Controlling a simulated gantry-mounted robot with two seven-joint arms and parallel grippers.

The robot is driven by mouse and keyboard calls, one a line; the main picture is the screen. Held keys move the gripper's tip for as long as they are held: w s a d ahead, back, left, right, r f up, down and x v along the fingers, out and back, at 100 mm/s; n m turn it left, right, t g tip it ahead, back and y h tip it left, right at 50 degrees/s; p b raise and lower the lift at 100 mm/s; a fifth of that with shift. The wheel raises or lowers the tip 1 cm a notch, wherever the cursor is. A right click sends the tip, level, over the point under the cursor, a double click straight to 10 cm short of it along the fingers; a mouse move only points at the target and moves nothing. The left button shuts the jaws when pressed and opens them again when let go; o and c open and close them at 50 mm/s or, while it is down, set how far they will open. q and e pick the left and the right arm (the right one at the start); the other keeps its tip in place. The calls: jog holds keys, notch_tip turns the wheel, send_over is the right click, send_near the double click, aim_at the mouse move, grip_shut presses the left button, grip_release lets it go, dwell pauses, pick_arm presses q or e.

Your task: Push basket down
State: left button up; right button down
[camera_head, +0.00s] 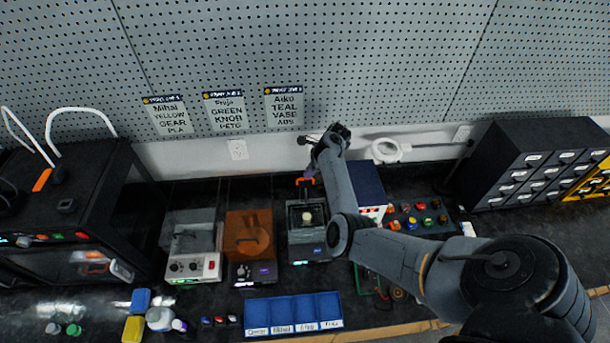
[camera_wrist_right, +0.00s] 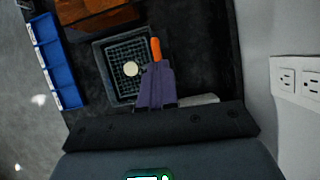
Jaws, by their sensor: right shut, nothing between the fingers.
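The dark machine (camera_head: 307,258) stands on the bench in the middle of the head view, with an open top. Its mesh basket (camera_wrist_right: 119,54) shows from above in the right wrist view, with a pale round piece (camera_wrist_right: 130,69) in it; that piece also shows in the head view (camera_head: 307,217). An orange handle (camera_head: 305,181) rises at the back of the machine; it also shows in the wrist view (camera_wrist_right: 155,48). My right gripper (camera_head: 311,173) is shut and empty, its fingertips (camera_wrist_right: 154,65) right at the handle. I cannot tell whether they touch. My left gripper is not in view.
An orange-topped machine (camera_head: 249,235) and a grey machine (camera_head: 193,250) stand to the left. A blue divided bin (camera_head: 293,314) lies in front. A blue-and-white box (camera_head: 368,190) stands close on the right, beside my arm. The pegboard wall (camera_head: 300,50) is behind.

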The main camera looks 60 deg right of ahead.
notch_tip(320, 180, down, 4)
jog(key=shift+b, duration=1)
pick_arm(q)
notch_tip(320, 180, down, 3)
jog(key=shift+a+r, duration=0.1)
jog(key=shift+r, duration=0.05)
pick_arm(e)
jog(key=shift+r, duration=0.1)
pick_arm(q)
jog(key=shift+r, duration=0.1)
pick_arm(e)
jog(key=shift+s+r+p, duration=0.15)
jog(key=shift+p, duration=0.2)
pick_arm(q)
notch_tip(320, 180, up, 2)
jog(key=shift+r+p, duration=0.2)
jog(key=shift+p, duration=0.7)
pick_arm(e)
jog(key=shift+s+d+r, duration=0.2)
jog(key=shift+s+d, duration=0.2)
jog(key=shift+s, duration=0.15)
jog(key=shift+s+d+r, duration=0.15)
jog(key=shift+s+d, duration=0.25)
jog(key=shift+s, duration=0.15)
